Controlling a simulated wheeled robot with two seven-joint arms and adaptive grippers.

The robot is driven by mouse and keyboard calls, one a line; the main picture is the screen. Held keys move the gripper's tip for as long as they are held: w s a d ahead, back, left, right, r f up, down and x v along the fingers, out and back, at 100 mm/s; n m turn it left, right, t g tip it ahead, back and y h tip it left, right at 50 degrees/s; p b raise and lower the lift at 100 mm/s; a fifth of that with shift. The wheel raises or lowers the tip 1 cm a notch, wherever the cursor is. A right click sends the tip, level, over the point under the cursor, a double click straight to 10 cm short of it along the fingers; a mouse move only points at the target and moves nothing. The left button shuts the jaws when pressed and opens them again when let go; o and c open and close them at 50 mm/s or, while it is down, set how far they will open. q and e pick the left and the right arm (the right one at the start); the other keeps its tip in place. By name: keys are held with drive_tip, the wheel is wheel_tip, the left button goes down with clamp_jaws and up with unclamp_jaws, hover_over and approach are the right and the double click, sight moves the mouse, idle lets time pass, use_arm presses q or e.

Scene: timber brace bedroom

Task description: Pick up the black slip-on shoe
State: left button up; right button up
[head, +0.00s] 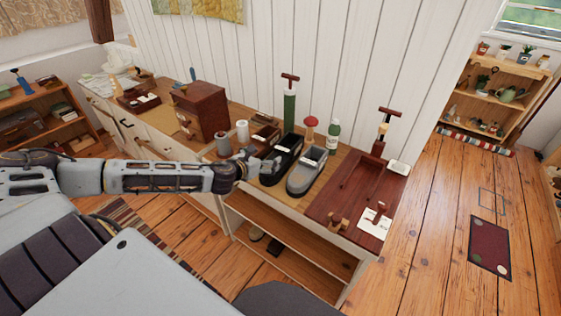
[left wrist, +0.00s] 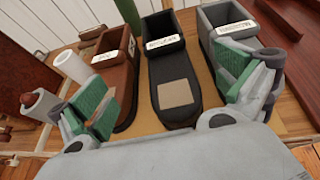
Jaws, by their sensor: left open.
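The black slip-on shoe (head: 286,152) stands on the wooden top of a long cabinet, with a white label at its far end. In the left wrist view the black shoe (left wrist: 170,72) lies lengthwise ahead, with a tan patch on its near part. My left gripper (head: 262,165) is at the near end of this shoe. Its green-padded fingers (left wrist: 172,98) are open, one on each side of the shoe, and nothing is held. Whether they touch it I cannot tell. My right gripper is in neither view.
A grey shoe (head: 308,172) stands close to the right and a brown shoe (left wrist: 122,48) close to the left. White rolls (head: 242,130), a green bottle (head: 333,134) and a dark red tray (head: 345,190) are nearby. The open shelf below has dark items.

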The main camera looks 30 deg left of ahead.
sight(280, 150)
use_arm(q)
drive_tip(key=shift+w+d+f, duration=0.1)
drive_tip(key=shift+w+f, duration=0.05)
drive_tip(key=shift+w, duration=0.3)
drive_tip(key=shift+w+f, duration=0.2)
drive_tip(key=shift+w, duration=0.25)
drive_tip(key=shift+x, duration=1.1)
drive_tip(key=shift+w, duration=0.3)
drive_tip(key=shift+x, duration=0.8)
drive_tip(key=shift+w+f, duration=0.15)
drive_tip(key=shift+w+f, duration=0.1)
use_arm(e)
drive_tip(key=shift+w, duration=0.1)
